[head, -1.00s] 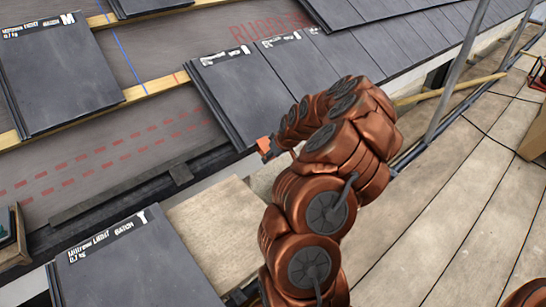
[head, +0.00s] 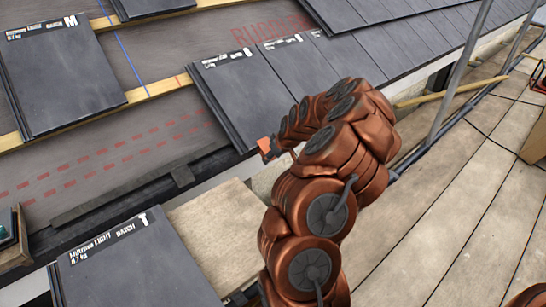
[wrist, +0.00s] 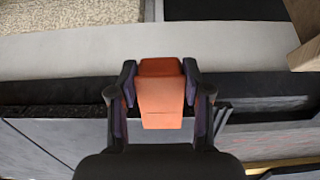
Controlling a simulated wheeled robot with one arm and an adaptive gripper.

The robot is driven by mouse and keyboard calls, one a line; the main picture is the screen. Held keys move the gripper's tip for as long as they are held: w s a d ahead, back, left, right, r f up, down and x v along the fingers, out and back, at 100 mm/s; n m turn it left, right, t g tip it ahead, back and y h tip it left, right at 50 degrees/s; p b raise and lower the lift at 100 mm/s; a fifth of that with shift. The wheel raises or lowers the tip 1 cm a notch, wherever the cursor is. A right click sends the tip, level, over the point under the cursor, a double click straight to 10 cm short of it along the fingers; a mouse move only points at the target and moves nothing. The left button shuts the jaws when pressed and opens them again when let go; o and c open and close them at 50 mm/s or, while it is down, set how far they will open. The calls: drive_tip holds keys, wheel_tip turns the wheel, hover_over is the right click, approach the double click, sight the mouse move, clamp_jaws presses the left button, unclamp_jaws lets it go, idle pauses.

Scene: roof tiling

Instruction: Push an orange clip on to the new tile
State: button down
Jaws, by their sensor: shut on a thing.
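The orange clip (head: 265,147) is at the lower edge of the laid tile row in the head view. In the wrist view the clip (wrist: 160,98) sits between the two dark fingers of my gripper (wrist: 160,84), which are shut on its sides. The dark grey labelled tile (head: 240,98) at the left end of the row is probably the new tile. I cannot tell whether clip and tile touch. In the wrist view, dark tile surfaces (wrist: 45,145) lie below the clip. My arm hides the tile edge right of the clip.
A stack of tiles marked M (head: 60,75) lies at the upper left on a wooden batten (head: 150,90). Tiles marked T (head: 135,265) lie at the bottom left. A scaffold pole (head: 460,75) and plank deck (head: 450,215) are on the right.

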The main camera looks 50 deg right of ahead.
drive_tip(key=shift+w+r, duration=0.35)
drive_tip(key=shift+w, duration=0.25)
idle(0.8)
drive_tip(key=shift+c, duration=2.1)
unclamp_jaws()
drive_tip(key=p+v, duration=0.1)
drive_tip(key=v, duration=0.6)
drive_tip(key=shift+d, duration=0.1)
